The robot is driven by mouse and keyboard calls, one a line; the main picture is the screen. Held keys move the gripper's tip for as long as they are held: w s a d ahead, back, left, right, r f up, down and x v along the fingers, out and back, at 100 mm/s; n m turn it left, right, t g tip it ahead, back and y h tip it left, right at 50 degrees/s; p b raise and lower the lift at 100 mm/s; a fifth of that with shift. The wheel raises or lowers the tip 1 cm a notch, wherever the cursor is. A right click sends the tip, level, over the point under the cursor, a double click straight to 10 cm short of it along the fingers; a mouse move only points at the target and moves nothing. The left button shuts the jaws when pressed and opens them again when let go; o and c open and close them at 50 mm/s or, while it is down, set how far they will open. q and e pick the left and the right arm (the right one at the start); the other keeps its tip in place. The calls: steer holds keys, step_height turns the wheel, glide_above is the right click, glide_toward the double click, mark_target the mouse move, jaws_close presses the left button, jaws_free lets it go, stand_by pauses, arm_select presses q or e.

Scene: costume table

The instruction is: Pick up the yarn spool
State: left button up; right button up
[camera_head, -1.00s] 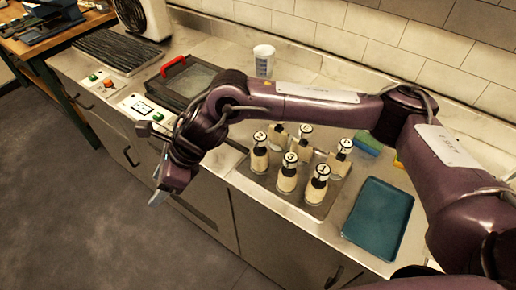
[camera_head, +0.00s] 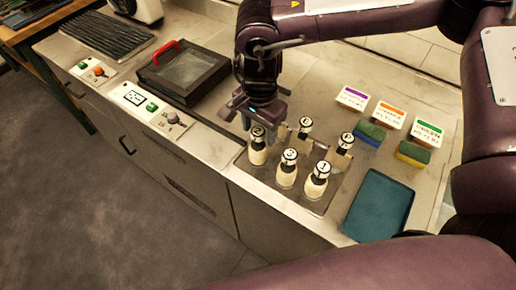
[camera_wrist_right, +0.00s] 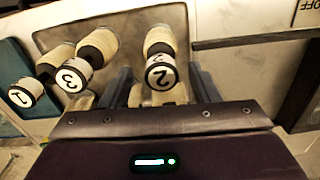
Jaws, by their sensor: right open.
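Several cream yarn spools with white numbered caps stand upright on a metal plate (camera_head: 312,203). They include the spool marked 2 (camera_head: 257,152), the spool marked 3 (camera_head: 287,176) and the spool marked 1 (camera_head: 316,187). My right gripper (camera_head: 258,120) is open, pointing down just above and behind spool 2. In the right wrist view, spool 2 (camera_wrist_right: 161,60) lies in line with the gap between the open fingers (camera_wrist_right: 164,88); contact cannot be told. Spools 3 (camera_wrist_right: 74,75) and 1 (camera_wrist_right: 26,92) are left of them. My gripper hides part of the back row.
A blue tray (camera_head: 378,205) lies right of the spools. Two sponges (camera_head: 370,133) and label cards (camera_head: 390,115) stand behind it. A dark box with a red handle (camera_head: 183,72) and control panels (camera_head: 150,112) are at left.

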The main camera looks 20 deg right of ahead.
mark_target(258, 147)
steer(key=shift+a+f+p, duration=0.1)
steer(key=shift+f+p, duration=0.2)
steer(key=shift+f, duration=1.3)
steer(key=shift+c, duration=0.4)
steer(key=shift+r, duration=0.1)
jaws_close()
